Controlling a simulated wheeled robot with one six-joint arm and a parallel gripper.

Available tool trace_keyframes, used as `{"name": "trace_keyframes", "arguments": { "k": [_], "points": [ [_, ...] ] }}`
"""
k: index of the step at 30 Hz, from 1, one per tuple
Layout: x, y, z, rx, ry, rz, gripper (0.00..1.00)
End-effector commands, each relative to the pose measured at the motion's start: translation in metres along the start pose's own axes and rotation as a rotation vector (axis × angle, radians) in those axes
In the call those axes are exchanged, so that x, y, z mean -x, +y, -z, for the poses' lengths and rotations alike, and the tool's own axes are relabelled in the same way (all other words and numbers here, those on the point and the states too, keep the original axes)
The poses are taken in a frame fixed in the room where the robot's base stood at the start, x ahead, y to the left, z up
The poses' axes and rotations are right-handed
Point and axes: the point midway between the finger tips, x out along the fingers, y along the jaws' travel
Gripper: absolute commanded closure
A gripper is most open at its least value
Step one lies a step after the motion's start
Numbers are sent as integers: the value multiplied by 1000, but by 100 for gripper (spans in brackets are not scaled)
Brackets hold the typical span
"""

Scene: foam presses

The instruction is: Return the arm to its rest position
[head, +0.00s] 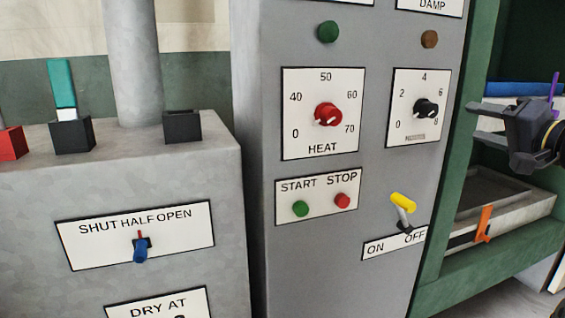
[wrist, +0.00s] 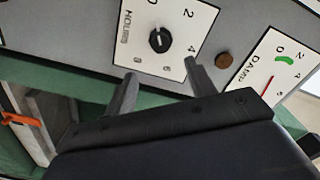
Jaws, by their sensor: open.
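My gripper (head: 478,122) is at the right of the head view, in front of the green-framed opening. It is open and empty, with its two dark fingers pointing left toward the grey control panel (head: 380,50). In the wrist view my gripper (wrist: 160,72) has its fingers spread, with the hours dial's black knob (wrist: 159,40) just beyond them. The same knob (head: 426,107) shows in the head view, left of the fingers and apart from them. My arm beyond the gripper is mostly cut off by the right edge.
The panel carries a red heat knob (head: 328,113), a green start button (head: 300,208), a red stop button (head: 342,201) and a yellow-tipped lever (head: 403,204). An orange handle (head: 484,223) sits on a tray front below my gripper. A grey cabinet (head: 190,250) stands left.

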Motion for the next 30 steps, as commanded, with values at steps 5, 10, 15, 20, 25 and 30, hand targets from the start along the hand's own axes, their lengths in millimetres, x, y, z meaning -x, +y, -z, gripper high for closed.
{"name": "trace_keyframes", "arguments": {
  "k": [5,10,15,20,25,30],
  "points": [
    [-34,0,-1,-1,-4,3,47],
    [-67,0,-1,-1,-4,4,47],
    [-102,0,-1,-1,-4,4,47],
    [-110,-6,4,-100,1,1,47],
    [-110,-6,4,-257,1,0,47],
    [-109,-5,4,-401,1,0,47]
  ]
}}
